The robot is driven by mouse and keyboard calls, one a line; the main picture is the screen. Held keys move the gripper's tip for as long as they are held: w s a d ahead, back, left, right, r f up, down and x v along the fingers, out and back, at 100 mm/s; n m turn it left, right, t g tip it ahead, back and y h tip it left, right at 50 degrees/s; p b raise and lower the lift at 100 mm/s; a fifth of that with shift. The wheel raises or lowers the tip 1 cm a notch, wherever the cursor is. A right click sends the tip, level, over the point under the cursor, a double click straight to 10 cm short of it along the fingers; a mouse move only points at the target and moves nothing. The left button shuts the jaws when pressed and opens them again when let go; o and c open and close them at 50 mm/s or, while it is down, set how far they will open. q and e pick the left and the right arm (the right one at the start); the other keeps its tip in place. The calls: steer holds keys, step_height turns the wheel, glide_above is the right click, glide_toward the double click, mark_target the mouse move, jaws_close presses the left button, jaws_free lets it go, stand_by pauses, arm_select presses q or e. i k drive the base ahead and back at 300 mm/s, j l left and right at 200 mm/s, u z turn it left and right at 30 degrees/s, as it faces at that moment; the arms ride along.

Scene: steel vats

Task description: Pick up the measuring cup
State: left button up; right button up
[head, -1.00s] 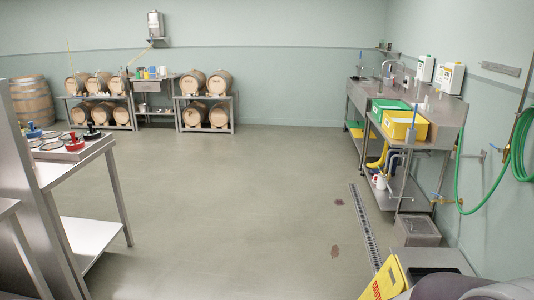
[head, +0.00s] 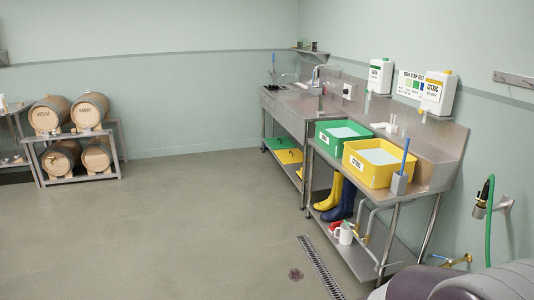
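A white cup or jug (head: 345,234), which may be the measuring cup, stands on the lower shelf of the steel sink bench on the right. A small red item (head: 334,227) is beside it. The cup is too small to show any markings. Neither of my grippers is in view. A dark and grey rounded part of my own body fills the bottom right corner.
The steel bench (head: 436,150) carries a green tub (head: 328,148) and a yellow tub (head: 376,180). Yellow and blue boots (head: 331,193) stand beneath. A floor drain (head: 318,266) runs before the bench. Barrels (head: 50,115) stand at left. The middle floor is clear.

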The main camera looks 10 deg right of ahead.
mark_target(402, 129)
steer(key=i+l+z, duration=0.1)
steer(key=i+z, duration=0.15)
steer(key=i, duration=0.3)
steer(key=i+z, duration=0.25)
steer(key=i, duration=0.3)
steer(key=i+j+z, duration=0.1)
steer(key=i+z, duration=0.2)
steer(key=i, duration=0.25)
steer(key=i+j+z, duration=0.25)
steer(key=i, duration=0.3)
